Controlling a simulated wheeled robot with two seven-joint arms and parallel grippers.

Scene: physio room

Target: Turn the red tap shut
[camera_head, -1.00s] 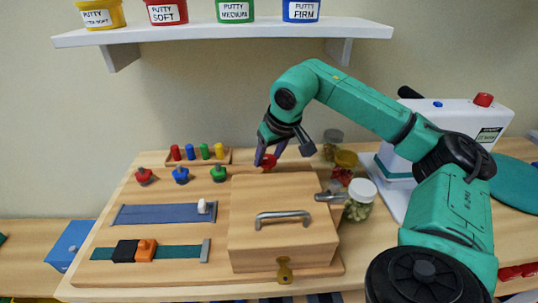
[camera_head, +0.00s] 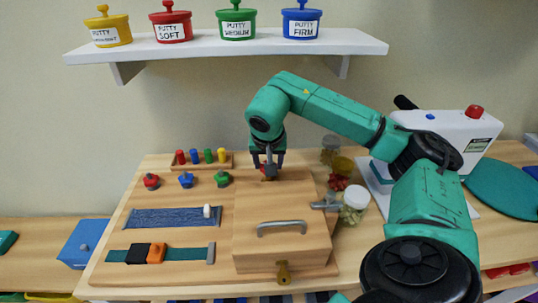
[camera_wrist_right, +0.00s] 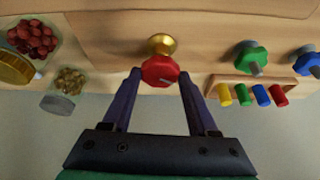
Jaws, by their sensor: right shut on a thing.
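The red tap is a red faceted knob (camera_wrist_right: 160,71) on a brass stem (camera_wrist_right: 162,45), seen in the right wrist view. My right gripper (camera_wrist_right: 160,76) has one finger on each side of the knob and is shut on it. In the head view my right gripper (camera_head: 268,164) points down behind the wooden box (camera_head: 283,213), and it mostly hides the tap there. My left gripper is not in view.
Red, blue and green knobs (camera_head: 222,178) stand left of the tap, with a rack of coloured pegs (camera_head: 203,165) behind them. Jars (camera_head: 354,201) stand on the right. A shelf (camera_head: 230,45) with putty tubs hangs above.

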